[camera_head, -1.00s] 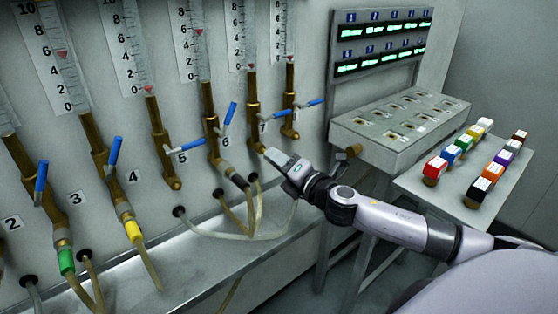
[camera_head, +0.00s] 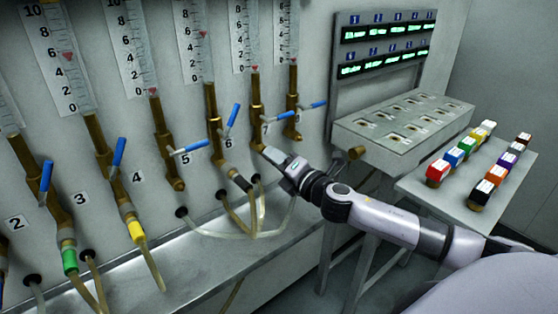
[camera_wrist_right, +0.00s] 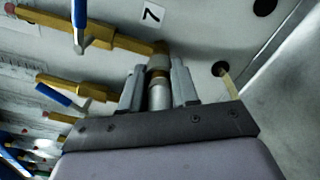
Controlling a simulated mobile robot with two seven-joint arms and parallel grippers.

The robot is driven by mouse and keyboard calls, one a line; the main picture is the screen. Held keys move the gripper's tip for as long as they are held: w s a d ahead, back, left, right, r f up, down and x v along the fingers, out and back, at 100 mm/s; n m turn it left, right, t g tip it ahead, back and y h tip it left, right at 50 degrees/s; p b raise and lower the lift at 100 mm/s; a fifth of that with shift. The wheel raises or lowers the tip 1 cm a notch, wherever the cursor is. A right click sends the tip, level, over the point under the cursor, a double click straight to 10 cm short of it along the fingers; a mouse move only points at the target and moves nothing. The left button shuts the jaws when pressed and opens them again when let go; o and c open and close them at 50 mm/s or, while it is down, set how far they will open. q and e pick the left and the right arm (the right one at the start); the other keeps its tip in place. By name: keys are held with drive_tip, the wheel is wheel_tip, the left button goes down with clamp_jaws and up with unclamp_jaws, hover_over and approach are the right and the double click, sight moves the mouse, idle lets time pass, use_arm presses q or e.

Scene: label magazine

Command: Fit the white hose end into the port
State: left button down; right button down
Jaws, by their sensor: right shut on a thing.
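My right gripper (camera_head: 274,157) is at the lower end of the brass pipe marked 7 (camera_head: 257,112). In the right wrist view its two fingers (camera_wrist_right: 157,80) are shut on the hose end, a pale grey-white collar (camera_wrist_right: 158,97). A pale hose (camera_head: 285,222) loops below the gripper. My left gripper is not in view.
Other brass pipes with blue valve handles stand to the left; one has a green collar (camera_head: 69,261), one a yellow collar (camera_head: 136,230). A metal ledge (camera_head: 190,272) runs below. At right are a slotted metal box (camera_head: 385,150) and a shelf (camera_head: 418,182) with several coloured blocks.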

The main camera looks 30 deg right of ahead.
drive_tip(key=shift+w+r, duration=0.1)
drive_tip(key=shift+w, duration=0.1)
drive_tip(key=c, duration=0.8)
unclamp_jaws()
drive_tip(key=shift+s, duration=0.65)
drive_tip(key=shift+s+d+b, duration=0.2)
drive_tip(key=shift+s+b, duration=0.45)
drive_tip(key=shift+s, duration=2.25)
